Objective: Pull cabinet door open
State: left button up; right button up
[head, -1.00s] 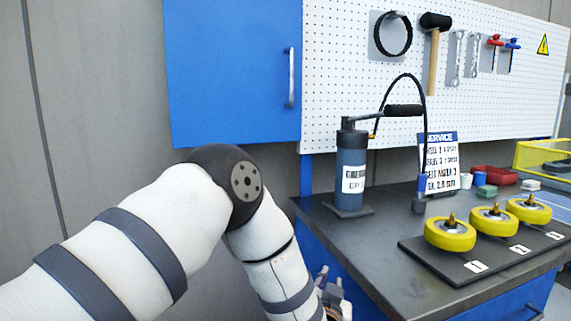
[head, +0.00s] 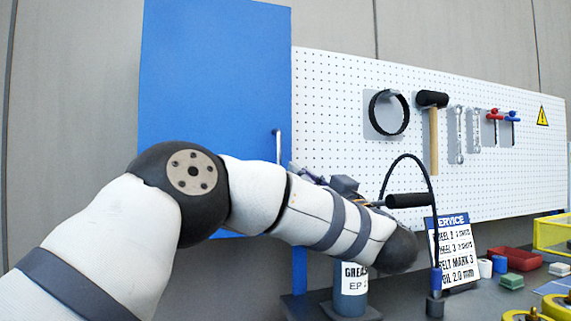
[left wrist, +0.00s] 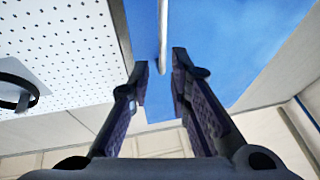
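The blue cabinet door (head: 210,70) is shut on the wall at the upper left of the head view. Its silver bar handle (head: 278,146) runs upright near the door's right edge, its lower part hidden by my arm. My left gripper (head: 298,172) is beside the handle, partly hidden by my own arm. In the left wrist view my left gripper (left wrist: 160,62) is open, with the handle (left wrist: 163,28) lined up with the gap between its fingertips. The fingers are not closed on it; whether either touches it I cannot tell. My right gripper is not in view.
A white pegboard (head: 335,90) with hanging tools adjoins the door on the right. Below, a grease pump (head: 350,290) stands on the bench, partly behind my left arm. A service sign (head: 452,250) and small containers stand further right.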

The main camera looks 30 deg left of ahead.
aim_at(280, 160)
pick_arm(q)
jog(key=x, duration=0.9)
jog(key=shift+a+f+b, duration=0.15)
jog(key=shift+a+b, duration=0.05)
jog(key=shift+b, duration=0.1)
jog(key=shift+a+r, duration=0.35)
jog(key=shift+w, duration=0.1)
grip_shut()
